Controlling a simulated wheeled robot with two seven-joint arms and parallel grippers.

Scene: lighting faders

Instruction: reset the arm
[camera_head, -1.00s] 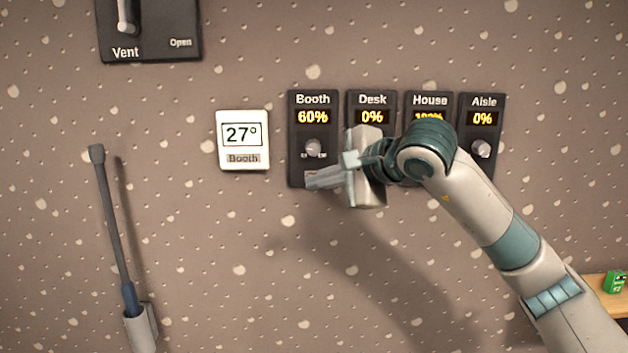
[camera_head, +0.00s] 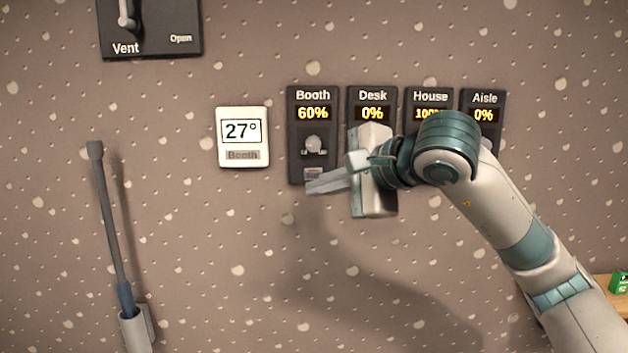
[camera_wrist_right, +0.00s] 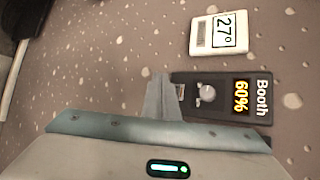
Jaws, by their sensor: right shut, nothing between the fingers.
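My right gripper (camera_head: 312,187) is shut and empty, its fingers pointing left at the lower edge of the Booth fader panel. In the right wrist view its fingers (camera_wrist_right: 158,80) show beside the lower end of that panel. The Booth panel (camera_head: 297,150) reads 60% and has a round grey knob (camera_head: 313,145). The Desk panel (camera_head: 372,96) reads 0%, and my gripper hides its lower part. The House panel (camera_head: 430,96) reads about 100%, partly covered by my wrist. The Aisle panel (camera_head: 484,99) reads 0%. My left gripper is not in view.
A white thermostat (camera_head: 242,137) reading 27° is left of the Booth panel. A Vent lever panel (camera_head: 160,35) is at the top left. A dark rod (camera_head: 108,225) stands in a holder at the lower left. A green box (camera_head: 620,282) sits at the right edge.

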